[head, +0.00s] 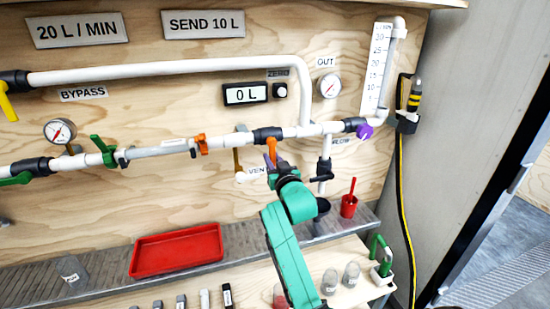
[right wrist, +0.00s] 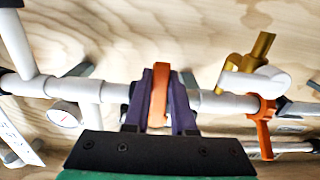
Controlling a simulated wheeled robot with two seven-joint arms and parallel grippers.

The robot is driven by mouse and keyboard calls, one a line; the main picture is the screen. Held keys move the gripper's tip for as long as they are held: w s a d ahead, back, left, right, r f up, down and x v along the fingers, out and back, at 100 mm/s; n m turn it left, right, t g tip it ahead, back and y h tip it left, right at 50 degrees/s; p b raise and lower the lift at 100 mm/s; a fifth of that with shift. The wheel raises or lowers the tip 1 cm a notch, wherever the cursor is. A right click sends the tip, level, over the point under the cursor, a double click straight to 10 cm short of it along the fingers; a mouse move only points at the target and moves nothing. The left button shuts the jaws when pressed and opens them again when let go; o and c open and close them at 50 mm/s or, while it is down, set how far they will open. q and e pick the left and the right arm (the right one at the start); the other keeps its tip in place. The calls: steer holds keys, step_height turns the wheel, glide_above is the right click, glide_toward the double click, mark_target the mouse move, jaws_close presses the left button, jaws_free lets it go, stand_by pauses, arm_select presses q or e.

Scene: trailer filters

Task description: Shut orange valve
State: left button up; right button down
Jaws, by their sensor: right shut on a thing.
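The orange valve handle (head: 272,148) sits on a black valve body (head: 267,134) in the white pipe, right of the middle. The handle points down, across the pipe's run. My right gripper (head: 271,161) comes up from below and is shut on this handle. In the right wrist view the orange handle (right wrist: 158,95) lies between the two dark purple fingers (right wrist: 160,103), which hide much of the valve body. A second orange part (head: 201,144) is on the pipe further left; it also shows in the right wrist view (right wrist: 263,128). My left gripper is not in view.
A gold vent handle (head: 238,160) stands just left of the gripper. A purple handle (head: 364,131) and a black valve (head: 321,178) are to the right. The display (head: 245,94) reads 0 L.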

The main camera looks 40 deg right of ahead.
steer(key=shift+a, duration=0.1)
stand_by(0.4)
steer(key=c, duration=0.7)
jaws_free()
steer(key=shift+c, duration=0.2)
steer(key=shift+s, duration=0.1)
steer(key=b+v, duration=0.2)
steer(key=v, duration=1.2)
steer(key=shift+s+a, duration=0.1)
steer(key=shift+a, duration=0.05)
